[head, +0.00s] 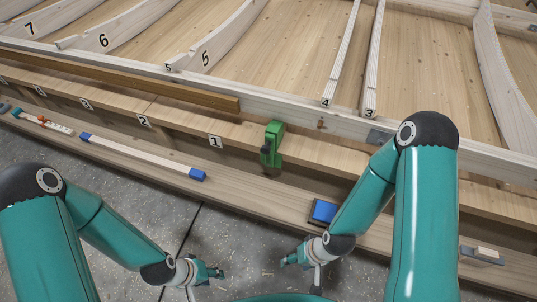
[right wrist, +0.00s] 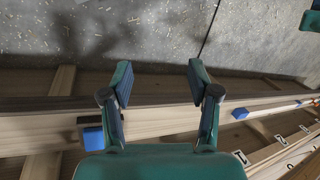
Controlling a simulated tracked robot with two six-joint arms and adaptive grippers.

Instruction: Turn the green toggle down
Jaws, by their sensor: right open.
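The green toggle (head: 272,145) is fixed at the edge of the long wooden bench, right of the "1" label, in the head view. Its green body stands upright with a dark part on its left side; I cannot tell the lever's exact position. It does not show clearly in the right wrist view. My right gripper (head: 298,259) is low in front of the bench, below and apart from the toggle. In the right wrist view the right gripper (right wrist: 159,80) is open and empty. My left gripper (head: 208,277) is low at the left, over the floor, far from the toggle; its jaws are too small to read.
A blue block (head: 324,211) lies on the lower ledge near my right arm. A small grey-and-wood block (head: 482,255) sits at the right. Numbered wooden ribs stand behind.

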